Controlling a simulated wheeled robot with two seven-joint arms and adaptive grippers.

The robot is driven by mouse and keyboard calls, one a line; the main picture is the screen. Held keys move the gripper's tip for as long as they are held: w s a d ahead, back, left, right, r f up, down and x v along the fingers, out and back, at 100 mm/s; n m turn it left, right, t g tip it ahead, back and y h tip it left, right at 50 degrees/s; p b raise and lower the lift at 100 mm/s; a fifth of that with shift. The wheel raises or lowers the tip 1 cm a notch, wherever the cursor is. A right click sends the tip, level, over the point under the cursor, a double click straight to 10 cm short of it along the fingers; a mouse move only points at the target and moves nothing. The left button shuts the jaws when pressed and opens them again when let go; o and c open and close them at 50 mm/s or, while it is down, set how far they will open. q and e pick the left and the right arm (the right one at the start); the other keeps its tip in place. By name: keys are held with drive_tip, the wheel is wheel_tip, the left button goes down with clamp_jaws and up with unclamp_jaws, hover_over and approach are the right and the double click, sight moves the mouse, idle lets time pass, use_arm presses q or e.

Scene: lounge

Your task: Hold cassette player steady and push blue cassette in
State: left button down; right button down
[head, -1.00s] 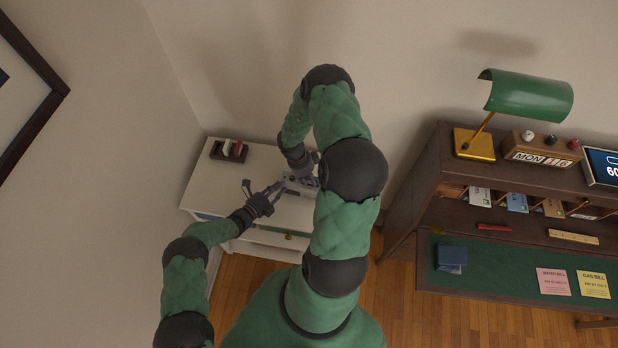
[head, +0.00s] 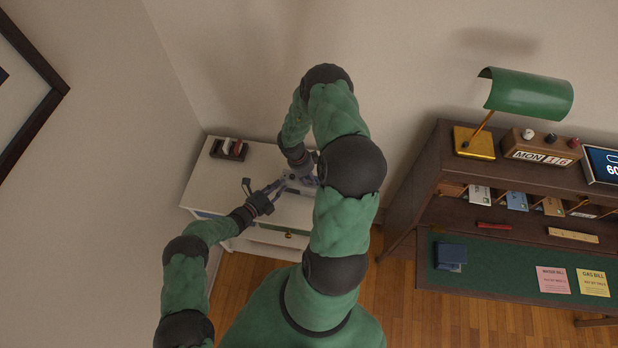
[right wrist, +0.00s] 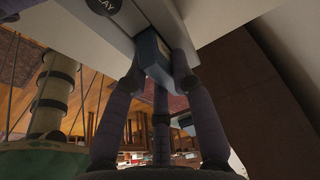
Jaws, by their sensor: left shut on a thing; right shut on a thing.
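The cassette player (head: 302,187) is a pale box on the white cabinet, mostly hidden by my arms in the head view. My left gripper (head: 281,186) is shut on the player's left side.
The white cabinet (head: 200,190) stands against the wall, with a dark holder of cassettes (head: 229,149) at its back left. A dark wooden desk (head: 398,205) with a green lamp (head: 528,95) stands to the right. Wooden floor lies between them.

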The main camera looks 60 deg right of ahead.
drive_tip(key=shift+f, duration=0.1)
wheel_tip(320, 180, up, 10)
drive_tip(key=shift+f, duration=0.2)
drive_tip(key=shift+a+f, duration=0.1)
drive_tip(key=shift+f, duration=2.9)
drive_tip(key=shift+f, duration=0.2)
drive_tip(key=shift+f, duration=1.4)
drive_tip(key=shift+s+f, duration=0.1)
drive_tip(key=shift+f, duration=0.3)
drive_tip(key=c, duration=1)
unclamp_jaws()
drive_tip(key=shift+o, duration=0.2)
